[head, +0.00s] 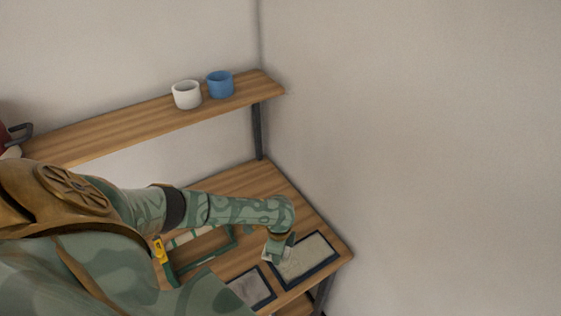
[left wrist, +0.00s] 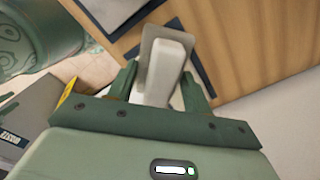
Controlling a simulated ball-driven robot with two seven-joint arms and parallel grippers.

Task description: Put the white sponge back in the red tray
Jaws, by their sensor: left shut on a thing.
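My left gripper (head: 278,250) is low over the lower wooden table, at the inner edge of a dark-framed pale panel. In the left wrist view my left gripper (left wrist: 160,88) is shut on a whitish block (left wrist: 168,62), which looks like the white sponge. A flat grey-beige part shows at the block's far end; I cannot tell whether it belongs to it. In the head view the block is mostly hidden by the gripper. I see no tray that is clearly red. My right gripper is not in view.
The table (head: 265,180) bears a dark-framed pale panel (head: 308,258), a smaller grey one (head: 250,287) and a green-framed tray (head: 235,240). A white cup (head: 186,95) and a blue cup (head: 220,85) stand on the upper shelf (head: 130,122). A dark red thing (head: 4,138) is cut off at left.

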